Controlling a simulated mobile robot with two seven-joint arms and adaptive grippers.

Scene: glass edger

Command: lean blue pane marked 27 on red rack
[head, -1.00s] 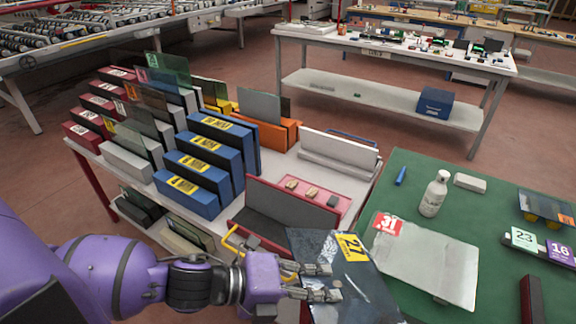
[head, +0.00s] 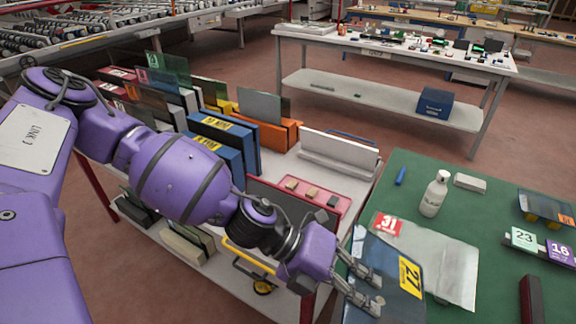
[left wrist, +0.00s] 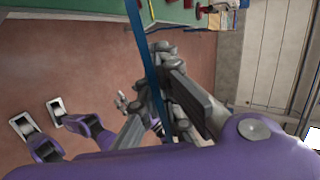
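The blue pane (head: 384,249) with a yellow label 27 is a dark, glossy sheet near the left edge of the green table. My left gripper (head: 368,287) is shut on its left side. In the left wrist view the pane (left wrist: 146,58) shows edge-on as a thin blue strip between the fingers (left wrist: 165,95). A dark red rack (head: 298,204) with a grey face stands at the cart's near right corner, up and left of the gripper. My left arm hides its lower left part.
A clear pane marked 31 (head: 452,262) lies on the green table (head: 480,212), partly behind the blue pane. A white bottle (head: 434,194) stands there too. A pink tray (head: 318,191) with small blocks lies behind the rack. Blue, orange and white racks fill the cart.

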